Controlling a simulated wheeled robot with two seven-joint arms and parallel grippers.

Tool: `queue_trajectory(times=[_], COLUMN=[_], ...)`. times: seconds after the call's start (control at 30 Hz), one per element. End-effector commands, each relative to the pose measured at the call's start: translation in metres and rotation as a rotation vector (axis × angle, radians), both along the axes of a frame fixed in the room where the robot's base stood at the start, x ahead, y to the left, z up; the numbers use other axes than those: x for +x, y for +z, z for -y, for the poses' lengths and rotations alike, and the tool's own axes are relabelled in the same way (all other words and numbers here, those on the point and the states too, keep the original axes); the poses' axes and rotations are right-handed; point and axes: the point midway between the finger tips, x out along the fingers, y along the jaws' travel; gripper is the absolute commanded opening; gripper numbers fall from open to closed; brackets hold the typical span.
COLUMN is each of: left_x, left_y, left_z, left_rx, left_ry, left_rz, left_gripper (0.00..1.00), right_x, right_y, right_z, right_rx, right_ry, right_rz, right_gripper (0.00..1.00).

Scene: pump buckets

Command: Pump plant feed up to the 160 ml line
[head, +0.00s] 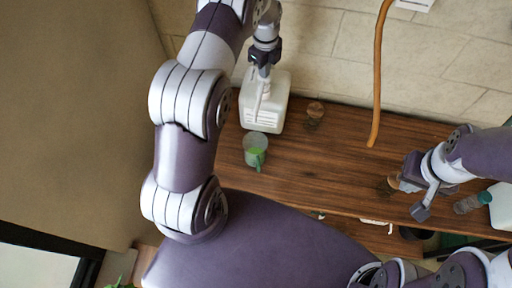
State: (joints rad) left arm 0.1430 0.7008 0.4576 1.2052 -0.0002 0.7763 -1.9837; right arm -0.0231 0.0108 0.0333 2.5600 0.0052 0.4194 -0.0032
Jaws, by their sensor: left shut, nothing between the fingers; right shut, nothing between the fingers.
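A white pump bottle (270,108) with a pale label stands at the back of the wooden bench, its nozzle pointing toward the front. My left gripper (264,70) is shut and empty right over the pump head, which it largely hides; I cannot tell whether they touch. A clear cup with green on it (255,147) stands just in front of the bottle, below the nozzle. Its fill level and any 160 ml line are too small to read. My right gripper (420,210) is shut and empty above the bench's front edge at the right.
The wooden bench (330,160) is mostly clear in the middle. An orange-brown cord or pole (378,75) reaches down behind. A small clear bottle (468,204) and a white container (502,207) stand at the right.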

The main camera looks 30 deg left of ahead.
Motion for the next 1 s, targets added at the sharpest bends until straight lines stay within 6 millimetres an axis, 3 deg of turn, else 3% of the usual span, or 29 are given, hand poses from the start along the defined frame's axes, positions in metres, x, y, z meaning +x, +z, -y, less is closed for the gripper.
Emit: queue_trajectory(times=[0.37, 0.77, 1.0], left_x=[-0.003, -0.002, -0.001], left_y=[-0.003, 0.044, 0.046], left_z=[0.001, 0.001, 0.000], left_rx=[-0.002, -0.001, -0.001], left_ry=[0.000, 0.000, 0.000], left_rz=[-0.011, -0.008, -0.004], left_gripper=[0.00, 0.00, 0.00], right_x=[0.000, 0.000, 0.000], right_y=[0.000, 0.032, 0.031], right_z=[0.000, 0.000, 0.000], right_rx=[0.000, 0.000, 0.000], right_ry=[0.000, 0.000, 0.000], right_rz=[0.000, 0.000, 0.000], right_gripper=[0.00, 0.00, 0.00])
